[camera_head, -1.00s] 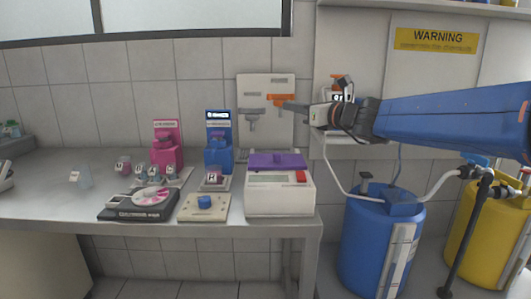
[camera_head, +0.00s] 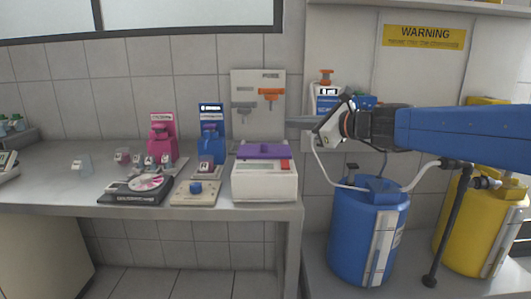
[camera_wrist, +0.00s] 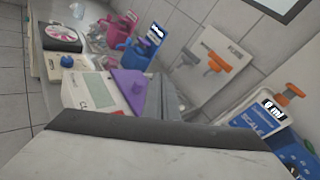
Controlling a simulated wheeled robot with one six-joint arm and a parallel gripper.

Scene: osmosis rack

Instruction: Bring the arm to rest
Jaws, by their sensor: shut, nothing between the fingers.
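My arm, with its blue link, reaches in from the right in the head view. My gripper (camera_head: 292,122) is shut and empty, pointing left in front of the wall beside the pump board. The white board (camera_head: 247,84) holds an orange handle (camera_head: 268,93) and a grey handle (camera_head: 242,105). The gripper is apart from both, just to the right of the board. A scale device (camera_head: 327,98) with an orange top stands behind my wrist.
A white box with a purple lid (camera_head: 264,151) stands at the bench's right end. Blue (camera_head: 212,146) and pink (camera_head: 162,143) devices, a centrifuge-like disc (camera_head: 146,184) and a blue-knobbed plate (camera_head: 195,188) stand left of it. Blue (camera_head: 347,235) and yellow (camera_head: 480,225) barrels stand at the right.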

